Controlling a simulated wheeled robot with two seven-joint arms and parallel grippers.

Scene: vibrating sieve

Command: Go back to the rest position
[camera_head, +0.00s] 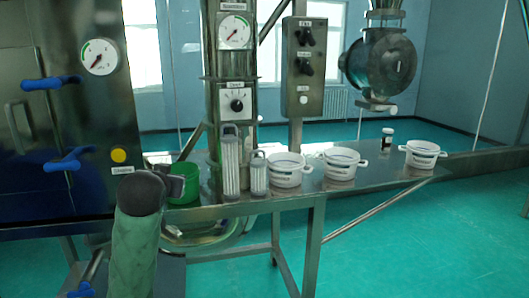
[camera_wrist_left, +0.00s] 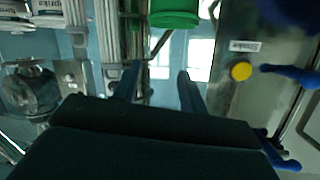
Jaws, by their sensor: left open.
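My left gripper (camera_head: 176,186) is at the left end of the metal table in the head view, beside the green container (camera_head: 187,183). My forearm partly hides this area. The left wrist view is upside down and shows both fingers of the left gripper (camera_wrist_left: 157,86) apart with nothing between them. The green container (camera_wrist_left: 174,14) shows at the top of that view, beyond the fingertips. From the head view I cannot tell whether the gripper touches it. My right gripper is in neither view.
White tubs (camera_head: 286,177) (camera_head: 341,164) (camera_head: 419,160) and a small jar (camera_head: 387,139) stand farther right. A cabinet with blue handles (camera_head: 70,160) is at left.

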